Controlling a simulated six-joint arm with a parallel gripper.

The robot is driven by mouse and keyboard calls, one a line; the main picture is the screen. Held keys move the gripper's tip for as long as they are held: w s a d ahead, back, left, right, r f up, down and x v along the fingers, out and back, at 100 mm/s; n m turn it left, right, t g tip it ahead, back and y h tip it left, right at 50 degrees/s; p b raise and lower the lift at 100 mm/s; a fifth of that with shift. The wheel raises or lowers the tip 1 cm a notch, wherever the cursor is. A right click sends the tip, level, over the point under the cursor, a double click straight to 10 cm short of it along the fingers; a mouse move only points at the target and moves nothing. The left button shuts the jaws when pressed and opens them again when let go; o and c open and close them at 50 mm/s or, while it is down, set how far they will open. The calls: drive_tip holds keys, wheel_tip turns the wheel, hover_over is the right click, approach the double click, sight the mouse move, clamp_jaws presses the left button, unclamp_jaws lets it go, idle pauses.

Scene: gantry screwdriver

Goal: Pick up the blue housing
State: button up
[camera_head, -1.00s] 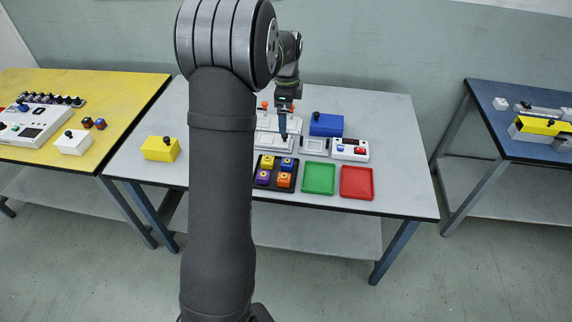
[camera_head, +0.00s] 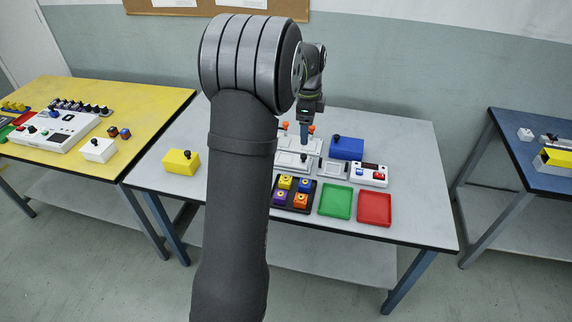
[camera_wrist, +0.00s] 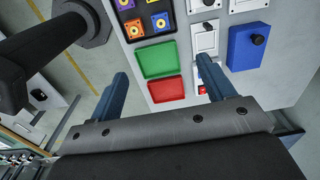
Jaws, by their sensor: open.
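The blue housing (camera_head: 305,185) is a small blue block with a round hole in its top. It sits at the back right of the black tray (camera_head: 294,209), beside yellow, purple and orange blocks. It also shows at the top of the wrist view (camera_wrist: 160,21). My gripper (camera_head: 307,139) is open and empty above the white fixture (camera_head: 287,158), behind the black tray. In the wrist view my gripper's two blue fingers (camera_wrist: 164,73) are spread wide, with the green and red trays beyond them and the blue housing farther off.
A green tray (camera_head: 335,202) and a red tray (camera_head: 374,209) lie right of the black tray. A white button box (camera_head: 369,175) and a large blue box with a black knob (camera_head: 346,148) stand behind. A yellow box (camera_head: 181,162) is at left. The front table strip is clear.

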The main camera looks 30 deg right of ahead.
sight(305, 181)
drive_tip(key=a+f+n+h, duration=0.4)
drive_tip(key=a+f+n, duration=0.3)
drive_tip(key=n, duration=0.2)
drive_tip(key=x, duration=1.1)
drive_tip(key=d+x, duration=0.1)
drive_tip(key=x, duration=0.5)
drive_tip(key=shift+r, duration=0.2)
drive_tip(key=c, duration=1)
drive_tip(key=shift+r, duration=0.1)
drive_tip(key=shift+c, duration=0.2)
